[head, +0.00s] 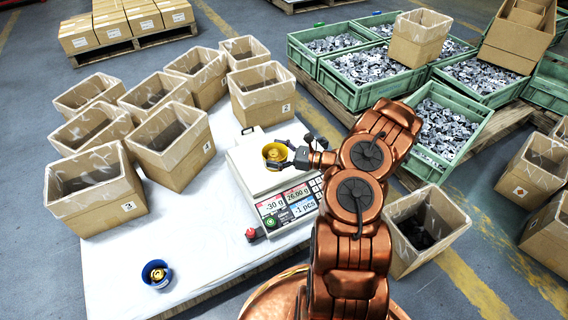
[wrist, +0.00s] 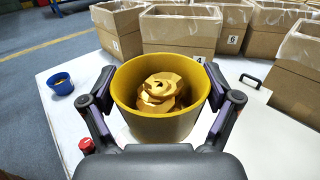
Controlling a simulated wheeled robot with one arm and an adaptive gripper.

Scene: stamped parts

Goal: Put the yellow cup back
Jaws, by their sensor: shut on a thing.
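The yellow cup (head: 274,153) is at the scale's plate in the head view. In the wrist view the yellow cup (wrist: 126,107) fills the middle, upright, with gold-coloured parts (wrist: 160,90) inside. My gripper (head: 289,158) has its two fingers on either side of the cup and is shut on it; the gripper also shows in the wrist view (wrist: 160,100). I cannot tell whether the cup touches the scale plate. The scale (head: 286,200) shows -30 g, 26.00 g and -1 pcs.
A blue cup (head: 157,273) with gold-coloured parts stands on the white table (head: 200,230) at front left. Several lined cardboard boxes (head: 97,193) stand behind and left of the scale. A red button (head: 251,234) is near the scale's front corner.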

